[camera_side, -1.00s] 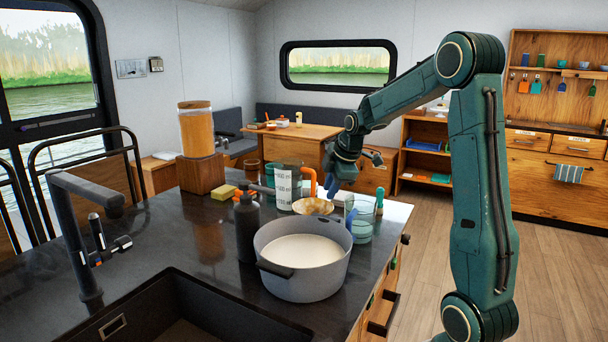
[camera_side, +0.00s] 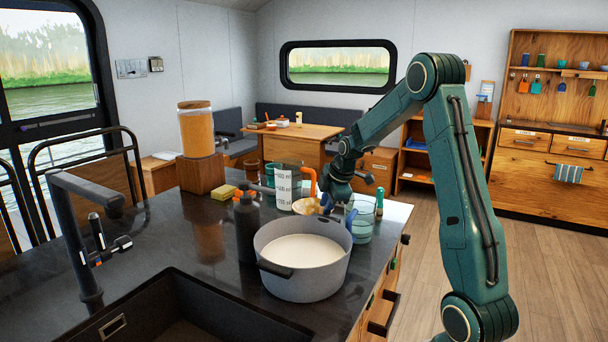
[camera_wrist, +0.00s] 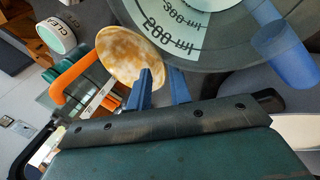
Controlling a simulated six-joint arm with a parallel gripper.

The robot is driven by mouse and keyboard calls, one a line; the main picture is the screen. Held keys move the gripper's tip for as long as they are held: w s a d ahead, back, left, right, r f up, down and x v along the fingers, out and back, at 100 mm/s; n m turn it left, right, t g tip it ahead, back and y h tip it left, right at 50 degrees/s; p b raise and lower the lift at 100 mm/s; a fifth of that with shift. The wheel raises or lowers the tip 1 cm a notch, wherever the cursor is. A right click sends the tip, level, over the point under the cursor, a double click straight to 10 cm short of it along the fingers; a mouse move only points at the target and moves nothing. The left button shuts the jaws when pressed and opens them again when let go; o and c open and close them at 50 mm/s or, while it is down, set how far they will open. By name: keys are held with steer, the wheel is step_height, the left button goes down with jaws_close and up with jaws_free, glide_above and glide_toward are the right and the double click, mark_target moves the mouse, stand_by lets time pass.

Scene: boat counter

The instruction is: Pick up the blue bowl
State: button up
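No plainly blue bowl shows near my gripper. The bowl there is tan and cream with a marbled inside; it sits behind the grey pot in the side view (camera_side: 304,207) and at upper left of centre in the wrist view (camera_wrist: 127,52). My gripper (camera_wrist: 162,82) has two blue fingers, apart with a narrow gap. In the wrist view one finger overlaps the bowl's rim and the other is just right of it. In the side view my gripper (camera_side: 327,203) points down at the bowl's right side. I cannot tell whether the fingers touch it.
The grey pot (camera_side: 318,276) of white liquid stands in front. A measuring jug (camera_side: 284,181) with an orange handle stands behind the bowl. A blue object (camera_wrist: 285,52) and a glass container (camera_side: 363,231) are at the right. A dark bottle (camera_side: 246,230) stands left.

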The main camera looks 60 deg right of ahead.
steer(key=shift+x, duration=1.05)
steer(key=shift+x, duration=2.6)
steer(key=shift+w+a, duration=0.15)
jaws_close()
